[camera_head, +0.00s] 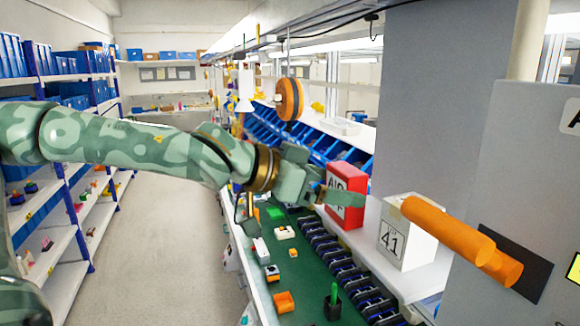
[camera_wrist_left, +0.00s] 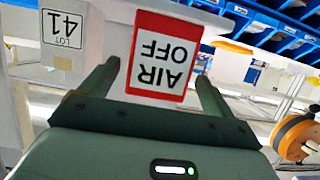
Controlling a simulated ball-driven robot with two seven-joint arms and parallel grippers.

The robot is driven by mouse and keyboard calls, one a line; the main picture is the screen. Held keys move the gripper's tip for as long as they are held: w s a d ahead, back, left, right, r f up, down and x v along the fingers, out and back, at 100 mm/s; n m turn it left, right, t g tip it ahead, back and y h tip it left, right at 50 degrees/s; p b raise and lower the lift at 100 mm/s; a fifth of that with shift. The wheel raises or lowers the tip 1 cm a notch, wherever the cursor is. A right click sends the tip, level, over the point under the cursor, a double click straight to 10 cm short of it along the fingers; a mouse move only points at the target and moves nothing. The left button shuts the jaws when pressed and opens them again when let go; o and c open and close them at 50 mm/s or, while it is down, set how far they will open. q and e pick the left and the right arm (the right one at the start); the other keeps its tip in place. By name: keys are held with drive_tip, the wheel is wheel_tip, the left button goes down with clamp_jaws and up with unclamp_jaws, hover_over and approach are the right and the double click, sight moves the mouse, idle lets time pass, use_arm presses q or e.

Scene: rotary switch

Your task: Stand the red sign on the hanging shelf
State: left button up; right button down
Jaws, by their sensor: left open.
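The red sign (camera_head: 347,182) is a red block with a white "AIR OFF" face, standing upright on a white ledge (camera_head: 433,277) behind the green bench. My left gripper (camera_head: 338,190) is at the sign, with one finger crossing in front of its face. In the left wrist view the sign (camera_wrist_left: 163,58) shows upside down between the two open fingers (camera_wrist_left: 155,75), with gaps visible at both sides. I cannot tell whether a finger touches it. A white shelf (camera_head: 348,132) runs above the blue bins; I cannot tell whether it is the hanging shelf. My right gripper is out of view.
A white "41" box (camera_head: 405,237) stands beside the sign. A thick orange handle (camera_head: 445,228) juts from the grey cabinet (camera_head: 525,180) at right. An orange reel (camera_head: 289,99) hangs above the bench. Small parts lie on the green bench top (camera_head: 310,285). The aisle floor (camera_head: 165,240) is clear.

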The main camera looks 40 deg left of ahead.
use_arm(q)
drive_tip(key=v, duration=0.9)
drive_tip(key=shift+a, duration=0.15)
